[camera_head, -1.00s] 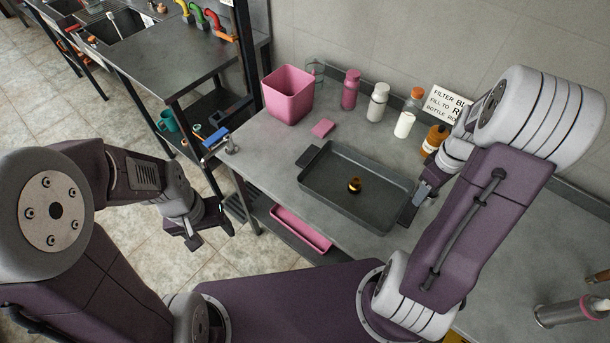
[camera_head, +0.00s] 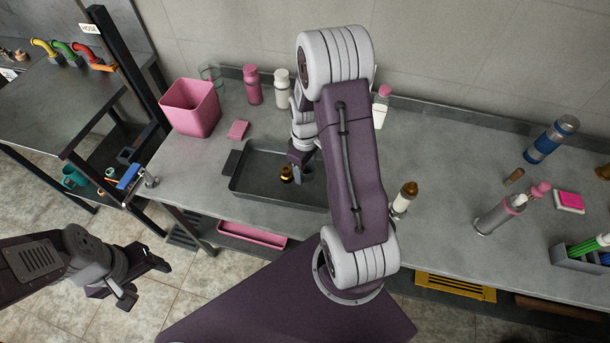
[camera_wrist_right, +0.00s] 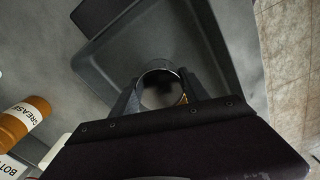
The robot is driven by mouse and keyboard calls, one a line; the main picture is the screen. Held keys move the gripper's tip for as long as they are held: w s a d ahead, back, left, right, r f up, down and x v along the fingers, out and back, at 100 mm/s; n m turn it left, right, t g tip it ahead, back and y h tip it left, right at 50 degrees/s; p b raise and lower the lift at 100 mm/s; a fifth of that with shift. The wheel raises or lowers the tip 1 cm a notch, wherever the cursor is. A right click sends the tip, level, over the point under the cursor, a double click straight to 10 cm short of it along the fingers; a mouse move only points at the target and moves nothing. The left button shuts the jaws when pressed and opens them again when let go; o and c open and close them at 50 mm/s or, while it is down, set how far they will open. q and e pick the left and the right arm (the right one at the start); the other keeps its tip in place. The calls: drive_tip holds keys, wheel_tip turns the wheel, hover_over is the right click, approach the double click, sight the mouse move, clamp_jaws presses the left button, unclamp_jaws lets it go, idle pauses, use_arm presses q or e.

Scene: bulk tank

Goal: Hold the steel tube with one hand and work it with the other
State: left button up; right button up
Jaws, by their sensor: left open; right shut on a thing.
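My right gripper (camera_head: 298,163) is low over the dark grey tray (camera_head: 262,196), beside a small brass-and-black piece (camera_head: 286,174) in it. In the right wrist view the gripper (camera_wrist_right: 160,90) is shut on a round, shiny metal thing (camera_wrist_right: 160,68). It looks like the steel tube seen end-on, though its length is hidden. In the head view my right arm and gripper mostly hide it. A yellowish bit (camera_wrist_right: 184,98) shows next to its rim. My left gripper (camera_head: 140,278) is open and empty over the floor, left of the counter.
A pink bin (camera_head: 190,107), pink sponge (camera_head: 238,130) and bottles (camera_head: 252,85) stand behind the tray. The counter (camera_head: 440,150) between is mostly clear.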

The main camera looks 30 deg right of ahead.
sight(305, 177)
wheel_tip(305, 177, down, 3)
drive_tip(key=shift+s+f, duration=0.1)
drive_tip(key=shift+f, duration=0.35)
drive_tip(key=shift+f, duration=0.1)
drive_tip(key=o, duration=1.5)
